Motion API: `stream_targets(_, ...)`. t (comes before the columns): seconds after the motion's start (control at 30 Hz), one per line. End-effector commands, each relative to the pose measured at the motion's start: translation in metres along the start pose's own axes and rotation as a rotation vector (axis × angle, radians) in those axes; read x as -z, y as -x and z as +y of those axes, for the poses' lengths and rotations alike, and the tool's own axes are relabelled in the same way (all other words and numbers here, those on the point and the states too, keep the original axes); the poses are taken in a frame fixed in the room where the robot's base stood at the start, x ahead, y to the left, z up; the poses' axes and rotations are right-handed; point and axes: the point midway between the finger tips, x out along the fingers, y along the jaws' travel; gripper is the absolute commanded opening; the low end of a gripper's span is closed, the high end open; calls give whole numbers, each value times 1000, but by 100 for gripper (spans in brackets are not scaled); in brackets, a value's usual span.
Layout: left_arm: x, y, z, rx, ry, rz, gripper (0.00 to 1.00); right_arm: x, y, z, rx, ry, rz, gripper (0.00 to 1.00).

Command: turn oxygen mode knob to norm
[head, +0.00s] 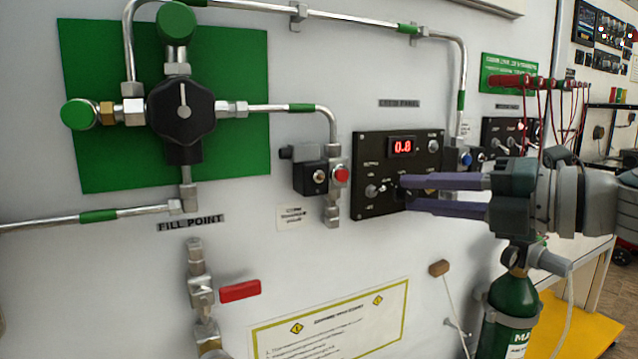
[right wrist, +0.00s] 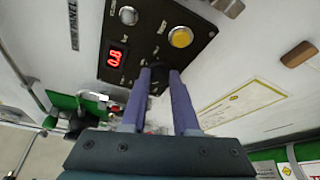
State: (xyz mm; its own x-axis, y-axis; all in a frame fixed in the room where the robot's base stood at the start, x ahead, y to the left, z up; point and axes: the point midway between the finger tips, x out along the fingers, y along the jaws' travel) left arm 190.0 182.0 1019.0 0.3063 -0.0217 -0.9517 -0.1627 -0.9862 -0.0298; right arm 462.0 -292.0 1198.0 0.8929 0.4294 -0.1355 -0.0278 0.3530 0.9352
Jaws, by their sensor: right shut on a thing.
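The black oxygen panel (head: 371,152) is on the white wall, with a red display (head: 402,146) at its top. My right gripper (head: 406,192) reaches in from the right, with its two purple fingers at the panel's lower part. In the right wrist view, the right gripper (right wrist: 160,78) is shut on a small dark knob (right wrist: 157,88), the oxygen mode knob. The fingers mostly cover the knob, so its pointer setting cannot be read. A silver toggle (head: 373,191) sits left of the fingertips. My left gripper is not in view.
A yellow round button (right wrist: 181,37) is close to the fingers on the panel. A solenoid valve (head: 312,177) and pipes are left of the panel. A green cylinder (head: 508,318) stands below my right arm. The wall below the panel is mostly free.

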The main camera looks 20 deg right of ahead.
Motion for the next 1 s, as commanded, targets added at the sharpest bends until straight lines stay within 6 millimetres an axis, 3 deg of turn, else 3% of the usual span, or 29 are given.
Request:
stream_targets(0.37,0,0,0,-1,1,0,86,0,0,0,1,4,0,0)
stream_targets(0.4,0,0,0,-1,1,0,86,0,0,0,1,3,0,32)
stream_targets(0.63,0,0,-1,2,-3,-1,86,0,0,0,1,2,0,58)
stream_targets(1.0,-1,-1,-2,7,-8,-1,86,0,4,-1,2,1,-1,59)
